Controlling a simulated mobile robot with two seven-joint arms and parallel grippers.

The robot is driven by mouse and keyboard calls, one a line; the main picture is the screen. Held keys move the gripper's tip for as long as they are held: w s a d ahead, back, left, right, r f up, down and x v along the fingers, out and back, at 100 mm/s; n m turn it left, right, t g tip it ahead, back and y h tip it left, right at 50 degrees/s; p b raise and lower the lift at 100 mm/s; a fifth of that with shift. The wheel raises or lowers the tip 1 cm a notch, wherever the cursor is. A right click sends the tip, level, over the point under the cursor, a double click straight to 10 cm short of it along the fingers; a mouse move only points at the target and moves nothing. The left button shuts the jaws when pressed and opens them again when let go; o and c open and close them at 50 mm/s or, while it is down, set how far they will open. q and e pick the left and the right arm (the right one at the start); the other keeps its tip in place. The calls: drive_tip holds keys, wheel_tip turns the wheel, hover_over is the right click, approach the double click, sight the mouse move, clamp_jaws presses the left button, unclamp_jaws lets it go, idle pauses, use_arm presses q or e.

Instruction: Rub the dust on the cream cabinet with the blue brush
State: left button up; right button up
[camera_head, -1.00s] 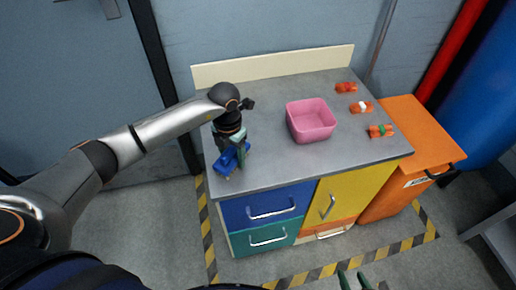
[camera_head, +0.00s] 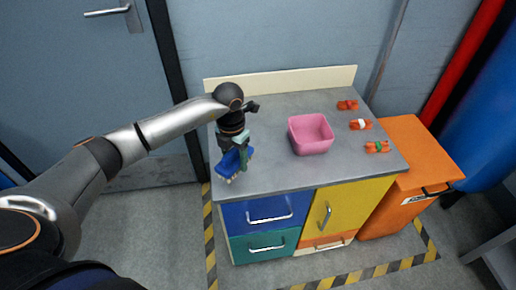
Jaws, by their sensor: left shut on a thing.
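The cabinet (camera_head: 290,183) has a grey top, a cream back edge, and blue, teal, yellow and orange fronts. My left gripper (camera_head: 236,150) is over the left part of the top and is shut on the blue brush (camera_head: 231,164). The brush's pale bristles point down near the top's front left edge. I cannot tell whether they touch the surface. No dust can be made out on the cabinet. My right gripper is not in view.
A pink bin (camera_head: 311,134) stands mid-top. An orange cabinet (camera_head: 412,185) stands to the right. The top's front middle is clear. Striped floor tape (camera_head: 345,279) surrounds the cabinet.

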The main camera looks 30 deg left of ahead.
use_arm(q)
wheel_tip(320, 180, up, 2)
drive_tip(key=shift+r+p, duration=0.2)
drive_tip(key=shift+p, duration=0.35)
drive_tip(key=shift+r, duration=0.1)
